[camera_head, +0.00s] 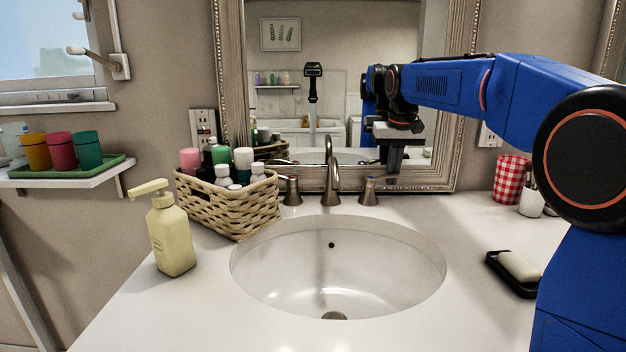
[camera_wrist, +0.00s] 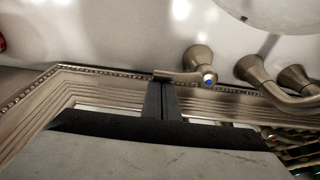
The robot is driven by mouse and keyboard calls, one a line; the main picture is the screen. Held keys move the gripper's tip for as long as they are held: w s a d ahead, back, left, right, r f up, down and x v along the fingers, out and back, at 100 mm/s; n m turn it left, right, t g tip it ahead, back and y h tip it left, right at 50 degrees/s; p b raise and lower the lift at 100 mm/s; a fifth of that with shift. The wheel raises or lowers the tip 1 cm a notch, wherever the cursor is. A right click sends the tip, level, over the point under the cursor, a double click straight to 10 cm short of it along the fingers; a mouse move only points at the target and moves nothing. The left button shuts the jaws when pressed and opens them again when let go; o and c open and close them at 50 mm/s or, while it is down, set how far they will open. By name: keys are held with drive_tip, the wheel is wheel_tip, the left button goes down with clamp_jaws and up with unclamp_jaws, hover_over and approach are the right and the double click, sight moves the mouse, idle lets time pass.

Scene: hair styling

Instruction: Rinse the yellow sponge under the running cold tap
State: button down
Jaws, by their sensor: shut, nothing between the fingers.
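The cold tap (camera_head: 369,190) with a blue mark stands right of the spout (camera_head: 333,178) behind the sink (camera_head: 338,262). My gripper (camera_head: 391,174) is shut and empty, above and just right of this tap. In the wrist view, the shut fingers (camera_wrist: 161,92) end at the lever of the blue-marked tap (camera_wrist: 204,68); I cannot tell whether they touch it. No water stream shows under the spout, and the basin looks empty. I see no clearly yellow sponge; a pale cream block (camera_head: 519,266) lies in a black dish (camera_head: 512,283) right of the sink.
A wicker basket (camera_head: 230,207) of bottles stands left of the taps, with a yellow pump bottle (camera_head: 170,235) before it. A red checked cup (camera_head: 509,180) stands back right. The framed mirror (camera_head: 455,150) is close behind my gripper. The front counter is clear.

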drive_tip(key=shift+s, duration=1.1)
drive_tip(key=shift+w+d, duration=0.15)
drive_tip(key=shift+w, duration=0.45)
wheel_tip(320, 180, up, 7)
idle(0.4)
